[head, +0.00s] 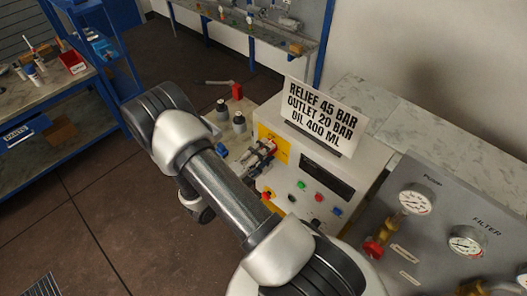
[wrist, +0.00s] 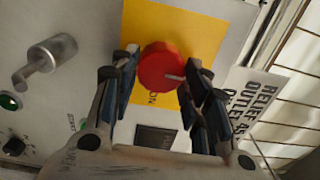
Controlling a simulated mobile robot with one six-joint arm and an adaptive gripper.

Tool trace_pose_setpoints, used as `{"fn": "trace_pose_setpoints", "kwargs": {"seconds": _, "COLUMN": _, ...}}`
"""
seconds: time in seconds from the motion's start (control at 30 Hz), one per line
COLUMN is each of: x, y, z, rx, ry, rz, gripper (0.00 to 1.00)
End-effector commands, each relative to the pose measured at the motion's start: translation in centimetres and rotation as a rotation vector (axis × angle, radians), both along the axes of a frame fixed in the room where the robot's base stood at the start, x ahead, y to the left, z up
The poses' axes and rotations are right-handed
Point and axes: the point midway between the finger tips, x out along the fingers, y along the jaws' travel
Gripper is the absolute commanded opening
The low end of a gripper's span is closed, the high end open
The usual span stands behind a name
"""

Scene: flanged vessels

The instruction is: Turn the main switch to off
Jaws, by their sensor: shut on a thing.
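The main switch is a round red knob (wrist: 162,66) on a yellow plate (wrist: 205,36), set in the pale control panel. In the wrist view my gripper (wrist: 163,72) has one finger on each side of the knob and is shut on it. A pale mark shows on the knob's face, near its right side. In the head view the yellow plate (head: 274,143) is at the panel's upper left, and my gripper (head: 262,152) reaches it from the left. The knob is mostly hidden there by the fingers.
A metal handle (wrist: 46,60) sticks out of the panel beside my gripper. The panel also bears green, red and blue buttons (head: 319,197). A sign (head: 322,116) stands on top. A gauge panel (head: 440,225) is at the right.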

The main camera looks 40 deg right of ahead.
Motion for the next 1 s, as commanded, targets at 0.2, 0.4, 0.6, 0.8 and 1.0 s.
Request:
{"fn": "trace_pose_setpoints", "kwargs": {"seconds": 0.2, "x": 0.02, "y": 0.00, "z": 0.04, "rx": -0.002, "ry": 0.030, "rz": 0.001, "gripper": 0.19}}
{"fn": "trace_pose_setpoints", "kwargs": {"seconds": 0.4, "x": 0.01, "y": 0.00, "z": 0.02, "rx": -0.004, "ry": 0.034, "rz": 0.001, "gripper": 0.19}}
{"fn": "trace_pose_setpoints", "kwargs": {"seconds": 0.6, "x": 0.01, "y": 0.00, "z": 0.02, "rx": -0.004, "ry": 0.034, "rz": 0.001, "gripper": 0.44}}
{"fn": "trace_pose_setpoints", "kwargs": {"seconds": 0.8, "x": 0.00, "y": 0.00, "z": 0.02, "rx": -0.003, "ry": 0.033, "rz": 0.000, "gripper": 0.57}}
{"fn": "trace_pose_setpoints", "kwargs": {"seconds": 1.0, "x": 0.00, "y": 0.00, "z": 0.01, "rx": -0.003, "ry": 0.032, "rz": 0.000, "gripper": 0.63}}
